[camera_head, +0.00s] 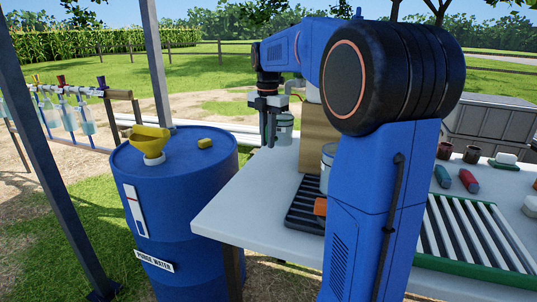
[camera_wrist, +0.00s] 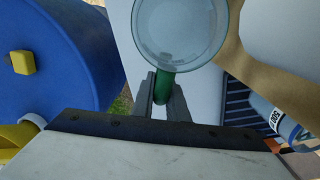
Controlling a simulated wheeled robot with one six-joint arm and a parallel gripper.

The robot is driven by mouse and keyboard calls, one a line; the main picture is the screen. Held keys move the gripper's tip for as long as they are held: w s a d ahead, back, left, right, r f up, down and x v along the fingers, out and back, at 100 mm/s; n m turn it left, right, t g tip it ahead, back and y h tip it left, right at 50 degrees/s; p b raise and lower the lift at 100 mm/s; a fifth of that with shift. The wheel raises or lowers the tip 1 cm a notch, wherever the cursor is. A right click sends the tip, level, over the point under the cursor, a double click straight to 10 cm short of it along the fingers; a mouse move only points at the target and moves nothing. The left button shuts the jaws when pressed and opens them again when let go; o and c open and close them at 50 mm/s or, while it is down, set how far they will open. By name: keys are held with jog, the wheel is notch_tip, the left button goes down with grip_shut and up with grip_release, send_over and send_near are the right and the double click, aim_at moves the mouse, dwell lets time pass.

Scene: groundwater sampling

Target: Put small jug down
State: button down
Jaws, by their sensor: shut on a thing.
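The small jug (camera_head: 285,130) is a clear cup-like vessel with a green handle. In the wrist view its round body (camera_wrist: 180,28) lies at the top, seen from above, and looks empty. My gripper (camera_head: 268,143) is shut on the green handle (camera_wrist: 163,86), with one grey finger on each side. The jug looks upright and is over the far left part of the white table (camera_head: 245,205), beside a brown cardboard box (camera_head: 313,150). I cannot tell whether its base touches the table.
A blue purge water drum (camera_head: 185,215) with a yellow funnel (camera_head: 150,139) and a yellow block (camera_head: 205,143) stands left of the table. A black ribbed tray (camera_head: 302,207) lies nearer, with a container (camera_head: 327,160) partly hidden by my arm. The table's left corner is bare.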

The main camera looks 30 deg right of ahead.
notch_tip(320, 180, down, 5)
jog(key=shift+s+d+f, duration=0.1)
jog(key=shift+d+f, duration=0.05)
jog(key=shift+f, duration=0.25)
jog(key=c, duration=1.7)
grip_release()
jog(key=shift+f, duration=0.1)
jog(key=shift+c, duration=0.2)
notch_tip(320, 180, up, 12)
jog(key=shift+r, duration=0.15)
